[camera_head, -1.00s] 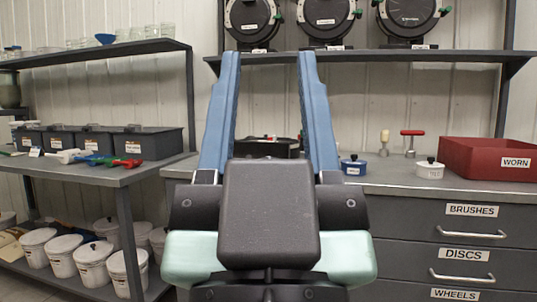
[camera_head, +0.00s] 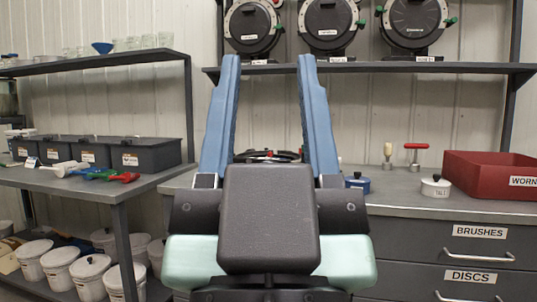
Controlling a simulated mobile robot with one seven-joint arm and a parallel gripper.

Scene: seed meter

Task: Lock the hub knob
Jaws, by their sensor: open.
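My gripper (camera_head: 269,60) stands in the middle of the view, its two long blue fingers pointing up and wide apart, with nothing between them. Behind it on the counter a dark round device (camera_head: 266,156) shows partly between the fingers, with a small red part and a dark curved top edge. It may be the seed meter. The gripper body hides most of it, and I cannot make out the hub knob or its position. The gripper appears nearer to me than this device and apart from it.
Three round black meters (camera_head: 328,23) stand on the upper shelf (camera_head: 400,69). On the counter (camera_head: 400,205) are a blue pot (camera_head: 357,182), a white lidded pot (camera_head: 435,186), a red-handled tool (camera_head: 415,153) and a red bin (camera_head: 492,173). A left bench (camera_head: 150,182) holds dark boxes and coloured tools.

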